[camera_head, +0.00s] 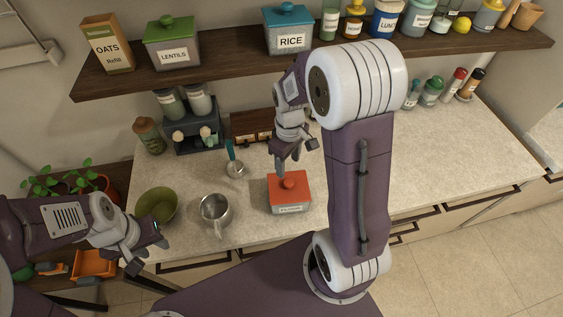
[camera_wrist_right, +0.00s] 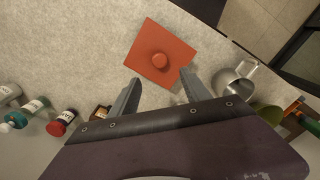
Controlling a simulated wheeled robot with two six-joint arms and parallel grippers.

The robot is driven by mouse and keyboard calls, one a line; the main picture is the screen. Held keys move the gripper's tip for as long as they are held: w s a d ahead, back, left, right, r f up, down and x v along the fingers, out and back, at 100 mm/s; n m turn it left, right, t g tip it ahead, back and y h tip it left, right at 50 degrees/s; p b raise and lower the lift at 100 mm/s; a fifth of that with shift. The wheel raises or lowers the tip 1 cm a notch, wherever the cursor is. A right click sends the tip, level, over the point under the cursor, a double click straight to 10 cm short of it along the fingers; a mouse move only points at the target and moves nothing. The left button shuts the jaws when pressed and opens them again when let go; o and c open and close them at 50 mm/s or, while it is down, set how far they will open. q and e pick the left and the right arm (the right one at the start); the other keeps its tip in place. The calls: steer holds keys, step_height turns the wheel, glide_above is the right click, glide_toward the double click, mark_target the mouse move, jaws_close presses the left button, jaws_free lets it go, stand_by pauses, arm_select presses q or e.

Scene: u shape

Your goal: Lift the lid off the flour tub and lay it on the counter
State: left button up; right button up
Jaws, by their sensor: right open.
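The tub (camera_head: 291,207) stands on the counter with its square red lid (camera_head: 275,185) on top; its label is too small to read. The round knob (camera_head: 289,183) is at the middle of the lid. In the right wrist view the lid (camera_wrist_right: 147,68) hides the tub, and the knob (camera_wrist_right: 160,60) shows beyond the fingertips. My right gripper (camera_head: 294,160) is open and empty, above and behind the lid; its two fingers (camera_wrist_right: 158,88) are apart and not touching the knob. My left gripper (camera_head: 149,252) looks open and empty at the counter's front left.
A shelf (camera_head: 226,72) with tubs hangs at the back. The counter (camera_head: 440,150) right of the tub is mostly clear.

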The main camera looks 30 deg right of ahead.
mark_target(289, 182)
steer(key=f, duration=0.1)
steer(key=s+f, duration=0.1)
steer(key=f, duration=0.1)
steer(key=shift+s+p, duration=0.3)
steer(key=shift+w+f, duration=0.15)
steer(key=shift+f, duration=0.2)
steer(key=shift+w+f, duration=0.15)
steer(key=shift+w, duration=0.15)
step_height(289, 182, down, 5)
steer(key=shift+d+r+p, duration=0.1)
steer(key=shift+r+p, duration=0.05)
steer(key=shift+p, duration=0.55)
arm_select(q)
steer(key=shift+s+r, duration=0.2)
steer(key=shift+r, duration=0.3)
steer(key=shift+s+r, duration=0.2)
steer(key=shift+r, duration=0.3)
arm_select(e)
steer(key=shift+w+f, duration=0.1)
steer(key=shift+f, duration=0.1)
arm_select(q)
steer(key=shift+s, duration=0.1)
arm_select(e)
jaws_close()
